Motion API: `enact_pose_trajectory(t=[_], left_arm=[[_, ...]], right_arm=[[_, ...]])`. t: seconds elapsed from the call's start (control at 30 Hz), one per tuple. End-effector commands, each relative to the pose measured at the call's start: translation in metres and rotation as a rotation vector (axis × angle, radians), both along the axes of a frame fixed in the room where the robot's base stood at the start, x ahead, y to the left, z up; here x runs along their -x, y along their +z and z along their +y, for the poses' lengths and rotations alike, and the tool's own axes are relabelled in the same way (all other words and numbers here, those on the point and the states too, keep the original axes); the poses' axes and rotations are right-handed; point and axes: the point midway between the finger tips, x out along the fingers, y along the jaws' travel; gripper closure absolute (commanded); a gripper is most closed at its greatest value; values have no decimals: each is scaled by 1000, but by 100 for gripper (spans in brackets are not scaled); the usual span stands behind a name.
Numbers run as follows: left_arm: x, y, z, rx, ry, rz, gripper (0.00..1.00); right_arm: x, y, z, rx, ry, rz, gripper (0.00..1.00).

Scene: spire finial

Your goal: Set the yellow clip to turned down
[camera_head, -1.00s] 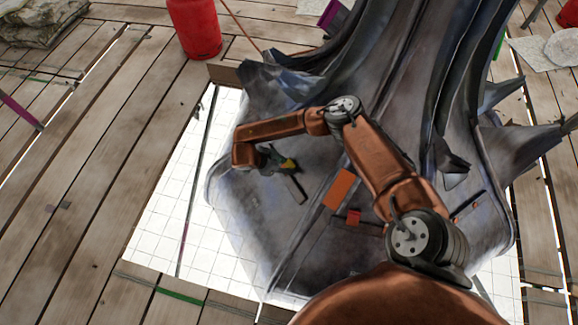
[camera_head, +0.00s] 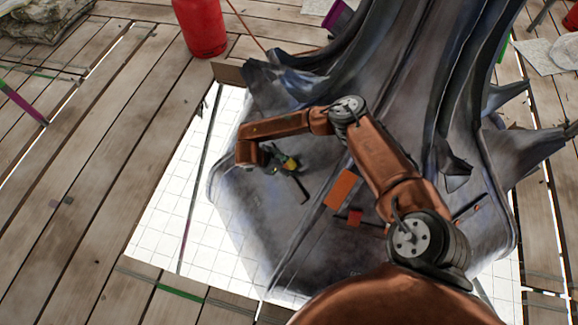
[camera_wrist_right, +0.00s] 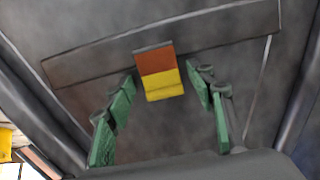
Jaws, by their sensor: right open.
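The yellow clip (camera_wrist_right: 165,85) shows in the right wrist view as a small block with a yellow lower face and an orange upper face. It sits against a long dark bar (camera_wrist_right: 90,62) on the grey metal surface. My right gripper (camera_wrist_right: 163,77) is open, its green fingers on either side of the clip with gaps between. In the head view, the right gripper (camera_head: 281,161) is at the end of the copper arm, over the metal, with a small yellow patch (camera_head: 291,163) at it. The left gripper is out of view.
The grey spire (camera_head: 395,90) with pointed fins rises behind and right of the gripper. An orange plate (camera_head: 341,188) and a small red block (camera_head: 355,217) lie on its base, close to my arm. A red cylinder (camera_head: 201,27) stands on the planks at the back.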

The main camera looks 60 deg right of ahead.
Motion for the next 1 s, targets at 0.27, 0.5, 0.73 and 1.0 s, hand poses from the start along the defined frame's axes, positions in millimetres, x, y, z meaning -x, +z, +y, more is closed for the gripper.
enact_pose_trajectory(t=[0.27,0.5,0.73,1.0], left_arm=[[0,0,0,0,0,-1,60],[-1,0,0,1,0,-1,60],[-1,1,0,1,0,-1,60],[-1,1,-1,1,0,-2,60]], right_arm=[[-14,36,23,-1,3,-4,50],[-26,74,48,-1,2,-2,50],[-32,93,59,-1,1,0,50],[-33,95,61,-1,1,0,50]])
